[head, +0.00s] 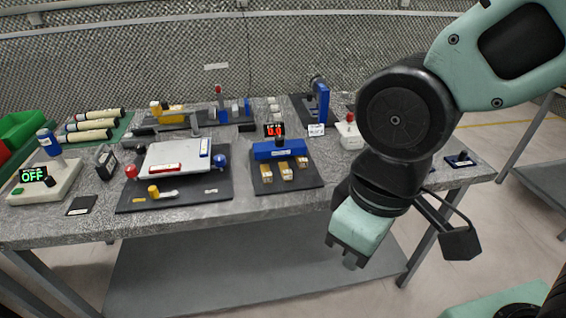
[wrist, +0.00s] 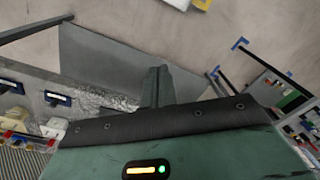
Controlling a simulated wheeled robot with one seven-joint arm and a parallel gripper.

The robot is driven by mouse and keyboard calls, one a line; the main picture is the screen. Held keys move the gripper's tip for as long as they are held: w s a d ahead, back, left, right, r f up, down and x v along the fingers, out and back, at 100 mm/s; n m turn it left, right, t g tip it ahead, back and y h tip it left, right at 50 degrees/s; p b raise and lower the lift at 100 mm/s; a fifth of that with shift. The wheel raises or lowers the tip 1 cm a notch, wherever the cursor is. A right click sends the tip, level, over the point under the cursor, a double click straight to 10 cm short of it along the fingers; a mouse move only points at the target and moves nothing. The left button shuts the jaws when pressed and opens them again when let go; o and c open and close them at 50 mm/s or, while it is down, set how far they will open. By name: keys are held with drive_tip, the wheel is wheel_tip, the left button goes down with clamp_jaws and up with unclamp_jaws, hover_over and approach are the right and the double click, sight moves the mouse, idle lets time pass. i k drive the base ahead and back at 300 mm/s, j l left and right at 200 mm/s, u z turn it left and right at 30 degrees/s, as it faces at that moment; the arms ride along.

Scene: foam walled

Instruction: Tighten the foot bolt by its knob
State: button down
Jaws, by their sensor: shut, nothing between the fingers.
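A black board (head: 222,191) on the workbench carries a white plate (head: 178,154), a red ball knob (head: 131,172), a blue ball knob (head: 221,161) and a small yellow knob (head: 153,191) at its front. I cannot tell for sure which of these parts is the foot bolt's knob. My gripper (head: 351,262) points down in front of the bench's front edge, to the right of the board and well apart from it. Its fingers are together and empty; they also show in the wrist view (wrist: 157,86).
Right of the board stands a blue fixture (head: 278,149) with a red display. A device reading OFF (head: 40,183) is at left. The shelf below (head: 250,255) looks bare.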

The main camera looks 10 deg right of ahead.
sight(279, 140)
drive_tip(key=i+j, duration=0.2)
drive_tip(key=i, duration=0.35)
drive_tip(key=i+j, duration=0.15)
drive_tip(key=i, duration=0.35)
